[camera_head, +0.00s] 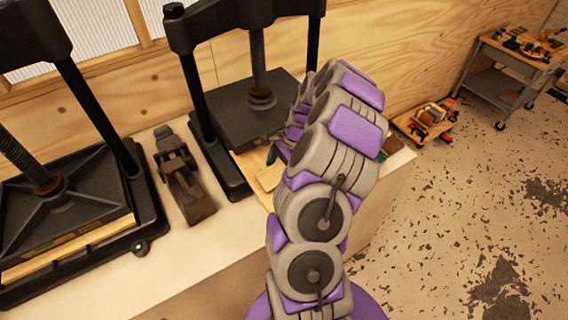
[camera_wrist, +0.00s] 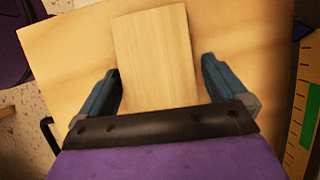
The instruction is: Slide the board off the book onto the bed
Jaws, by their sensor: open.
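A small pale wooden board (camera_wrist: 155,50) lies between the two blue fingers of my gripper (camera_wrist: 160,68) in the wrist view. A narrow gap shows beside the right finger; the left finger is very close to the board, and I cannot tell if it touches. The board lies on a wider wooden surface (camera_wrist: 65,50). In the head view the board (camera_head: 268,178) shows at the front of the middle press, left of my gripper (camera_head: 278,152), which my arm partly hides. A book edge with green (camera_head: 272,135) seems to show under the press plate. The bed is not clearly distinguishable.
The middle press has a black platen (camera_head: 250,112) and posts close to my gripper. A second press (camera_head: 60,205) and a hand plane (camera_head: 182,178) stand to the left on the pale bench (camera_head: 165,240). A tool cart (camera_head: 500,65) stands far right.

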